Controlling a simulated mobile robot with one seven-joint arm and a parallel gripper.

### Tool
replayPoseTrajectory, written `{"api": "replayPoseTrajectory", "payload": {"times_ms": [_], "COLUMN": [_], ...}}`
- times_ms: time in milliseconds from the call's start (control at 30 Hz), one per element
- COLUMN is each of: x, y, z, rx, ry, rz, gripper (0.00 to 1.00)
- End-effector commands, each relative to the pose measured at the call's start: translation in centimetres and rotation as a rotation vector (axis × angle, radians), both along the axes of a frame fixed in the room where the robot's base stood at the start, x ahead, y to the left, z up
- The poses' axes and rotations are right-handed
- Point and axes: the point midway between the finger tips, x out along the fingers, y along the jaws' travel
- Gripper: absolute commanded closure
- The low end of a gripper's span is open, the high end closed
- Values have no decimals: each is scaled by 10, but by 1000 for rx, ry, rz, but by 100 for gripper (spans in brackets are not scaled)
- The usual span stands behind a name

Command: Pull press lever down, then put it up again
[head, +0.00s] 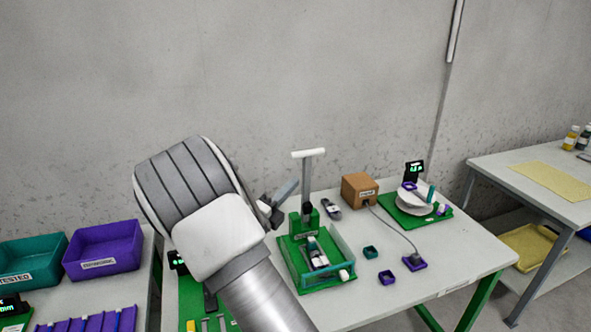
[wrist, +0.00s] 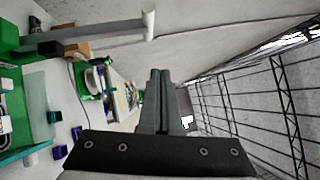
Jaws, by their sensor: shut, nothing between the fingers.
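The press (head: 303,222) has a green base and stands on the middle table. Its grey lever (head: 307,180) stands upright and ends in a white crossbar handle (head: 308,153). In the wrist view the lever (wrist: 95,31) runs across the upper left, with the white handle (wrist: 149,20) at its right end. My gripper (head: 291,187) is just left of the lever and lower than the handle in the head view. Its fingers (wrist: 160,75) are together and empty in the wrist view. A gap shows between the fingertips and the handle there.
A teal-walled green tray (head: 318,262) holding a device is in front of the press. A brown box (head: 360,190) and a round white fixture (head: 412,203) stand to the right. Purple (head: 103,250) and teal bins are at left. The space above the table around the handle looks clear.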

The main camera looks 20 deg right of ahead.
Motion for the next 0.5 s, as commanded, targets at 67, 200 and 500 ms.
{"api": "replayPoseTrajectory", "payload": {"times_ms": [67, 200, 500], "x": [-8, -15, 6], "y": [13, 24, 0], "z": [-13, -22, -17], "rx": [-5, -4, -3], "ry": [26, 46, 47], "rz": [63, 123, 127], "gripper": [100, 100, 100]}}
